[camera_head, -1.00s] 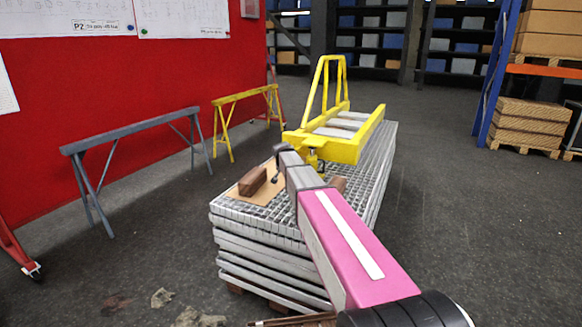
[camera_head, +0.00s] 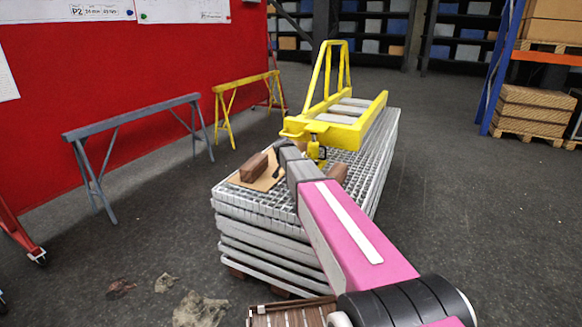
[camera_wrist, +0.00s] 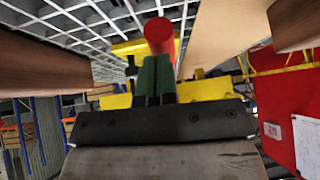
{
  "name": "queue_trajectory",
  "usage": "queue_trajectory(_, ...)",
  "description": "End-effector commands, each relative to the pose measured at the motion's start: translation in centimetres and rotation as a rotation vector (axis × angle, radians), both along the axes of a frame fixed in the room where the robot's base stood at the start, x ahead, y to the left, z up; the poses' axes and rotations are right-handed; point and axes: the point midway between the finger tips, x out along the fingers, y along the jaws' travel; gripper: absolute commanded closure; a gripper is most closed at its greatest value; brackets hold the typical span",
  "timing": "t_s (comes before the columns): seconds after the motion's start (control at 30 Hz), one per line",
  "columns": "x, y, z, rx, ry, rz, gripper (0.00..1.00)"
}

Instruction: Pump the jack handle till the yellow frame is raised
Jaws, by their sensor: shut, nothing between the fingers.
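The yellow frame (camera_head: 352,136) lies over the grating stack (camera_head: 262,204), its upright bars at the back. A yellow jack (camera_head: 317,151) stands under the frame's near end, partly hidden by my arm. My gripper (camera_head: 280,152) is low over the stack beside the jack; its fingertips are hard to make out there. In the wrist view my gripper (camera_wrist: 154,75) shows green fingers, shut and empty. A red round end (camera_wrist: 159,35), which looks like the jack handle's grip, is just beyond the fingertips. I cannot tell whether they touch.
Brown blocks (camera_head: 254,167) and a cardboard sheet (camera_head: 262,178) lie on the grating; blocks flank my gripper in the wrist view. A grey trestle (camera_head: 135,118) and a yellow trestle (camera_head: 245,88) stand at left. A slatted wooden piece (camera_head: 292,315) is at the bottom. Floor at right is clear.

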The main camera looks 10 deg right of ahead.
Motion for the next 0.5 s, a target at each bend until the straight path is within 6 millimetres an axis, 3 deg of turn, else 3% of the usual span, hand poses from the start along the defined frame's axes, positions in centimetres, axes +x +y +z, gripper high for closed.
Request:
queue_trajectory(0.13,-0.5,-0.2,0.6,0.005,0.01,-0.004,1.0)
queue_trajectory(0.33,-1.4,-1.4,4.1,0.002,0.0,-0.002,1.0)
queue_trajectory(0.5,-3.7,0.0,6.8,0.001,-0.001,0.002,1.0)
